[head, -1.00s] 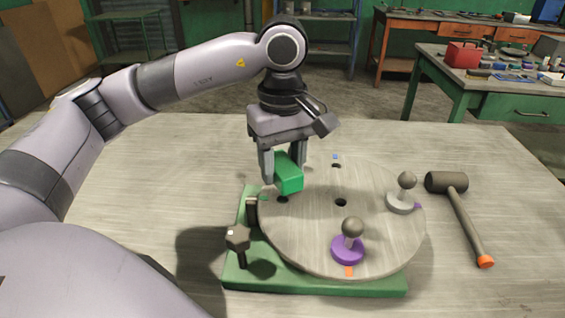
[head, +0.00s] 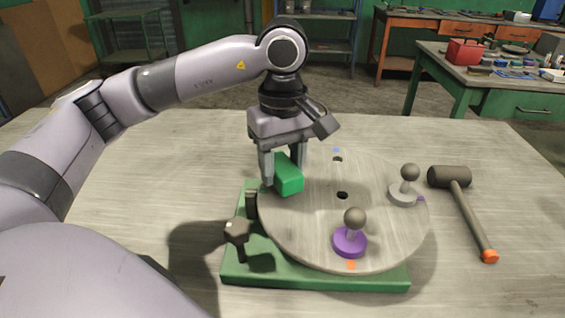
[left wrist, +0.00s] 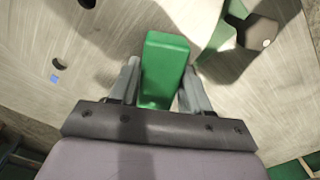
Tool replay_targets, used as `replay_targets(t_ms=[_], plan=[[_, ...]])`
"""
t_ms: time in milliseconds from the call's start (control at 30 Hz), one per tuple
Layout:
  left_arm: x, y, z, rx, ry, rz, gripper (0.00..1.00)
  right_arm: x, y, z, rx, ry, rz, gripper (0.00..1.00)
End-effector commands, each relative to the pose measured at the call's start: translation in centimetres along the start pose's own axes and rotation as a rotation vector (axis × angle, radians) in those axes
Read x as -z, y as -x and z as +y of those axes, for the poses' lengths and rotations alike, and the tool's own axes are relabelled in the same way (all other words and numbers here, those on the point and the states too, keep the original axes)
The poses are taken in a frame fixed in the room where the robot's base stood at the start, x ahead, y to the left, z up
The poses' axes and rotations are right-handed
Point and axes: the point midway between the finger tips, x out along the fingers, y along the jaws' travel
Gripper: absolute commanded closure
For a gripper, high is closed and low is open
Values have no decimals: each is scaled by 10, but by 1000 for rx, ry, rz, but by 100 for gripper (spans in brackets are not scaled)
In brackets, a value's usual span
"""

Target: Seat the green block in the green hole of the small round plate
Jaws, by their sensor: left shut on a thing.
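My left gripper (head: 283,172) is shut on the green block (head: 289,179), one finger on either side. It holds the block over the left part of the round plate (head: 310,230). The block also shows between the fingers in the left wrist view (left wrist: 165,68). The block's lower end is close to the plate's surface; I cannot tell whether it touches. The green hole is hidden behind the block. The plate lies on a green base (head: 320,282). My right gripper is not in view.
A purple knobbed piece (head: 350,242) and a grey knobbed piece (head: 403,194) stand on the plate. A dark knob (head: 237,231) rises at the base's left. Open holes show at the plate's middle and by a blue mark (head: 336,150). A mallet (head: 450,177) lies on the right.

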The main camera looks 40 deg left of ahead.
Motion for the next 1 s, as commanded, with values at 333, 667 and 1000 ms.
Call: replay_targets(t_ms=[333,667,1000], plan=[[0,-11,0,-2,0,0,84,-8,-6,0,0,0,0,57],[0,-20,0,-3,-1,0,84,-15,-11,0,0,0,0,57],[0,-24,0,-3,-1,0,84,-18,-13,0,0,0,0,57]])
